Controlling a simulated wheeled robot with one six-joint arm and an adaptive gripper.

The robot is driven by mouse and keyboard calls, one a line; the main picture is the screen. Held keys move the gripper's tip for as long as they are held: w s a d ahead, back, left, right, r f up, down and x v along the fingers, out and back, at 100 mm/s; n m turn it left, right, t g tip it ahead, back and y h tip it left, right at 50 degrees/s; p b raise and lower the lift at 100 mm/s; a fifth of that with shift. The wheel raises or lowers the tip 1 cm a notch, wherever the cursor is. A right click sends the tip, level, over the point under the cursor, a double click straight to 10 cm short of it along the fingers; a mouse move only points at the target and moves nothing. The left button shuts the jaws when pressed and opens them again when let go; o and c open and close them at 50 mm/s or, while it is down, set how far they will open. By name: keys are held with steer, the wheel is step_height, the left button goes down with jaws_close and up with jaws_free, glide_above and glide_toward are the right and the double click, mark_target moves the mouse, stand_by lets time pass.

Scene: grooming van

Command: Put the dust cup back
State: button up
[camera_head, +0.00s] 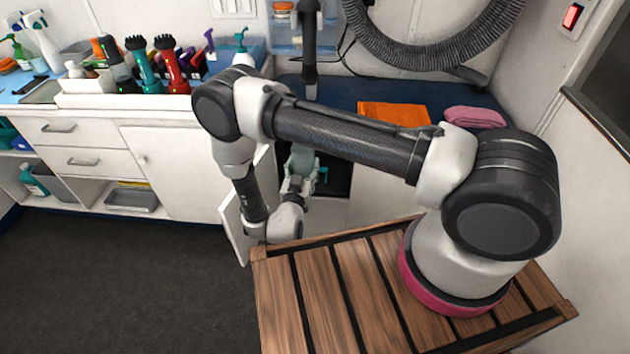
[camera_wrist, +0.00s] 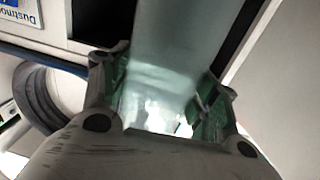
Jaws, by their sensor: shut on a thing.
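My gripper (camera_head: 299,182) is shut on the dust cup (camera_head: 302,158), a pale green translucent container, at the dark opening (camera_head: 337,178) in the white cabinet below the blue counter. In the wrist view the cup (camera_wrist: 178,55) runs up between the two green-padded fingers of my gripper (camera_wrist: 165,88). Its far end lies against the dark recess. I cannot tell how far inside the opening the cup is. My arm hides part of the cabinet front.
An open white door (camera_head: 234,228) stands left of my wrist. An orange towel (camera_head: 395,113) and a pink towel (camera_head: 474,117) lie on the blue counter (camera_head: 345,92). A blue label (camera_wrist: 18,11) shows in the wrist view. The dark floor (camera_head: 120,285) at left is clear.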

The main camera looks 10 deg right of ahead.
steer(key=s+d+f+y, duration=0.1)
steer(key=s+d+f, duration=0.15)
steer(key=f, duration=0.85)
steer(key=w+d, duration=0.2)
steer(key=w, duration=0.7)
steer(key=w+d+f+n, duration=0.1)
steer(key=w+d, duration=0.2)
steer(key=w, duration=0.6)
steer(key=shift+w+d+t, duration=0.15)
steer(key=shift+d+t, duration=0.15)
steer(key=shift+f, duration=0.3)
steer(key=shift+f, duration=0.4)
steer(key=o, duration=1)
steer(key=shift+r, duration=0.1)
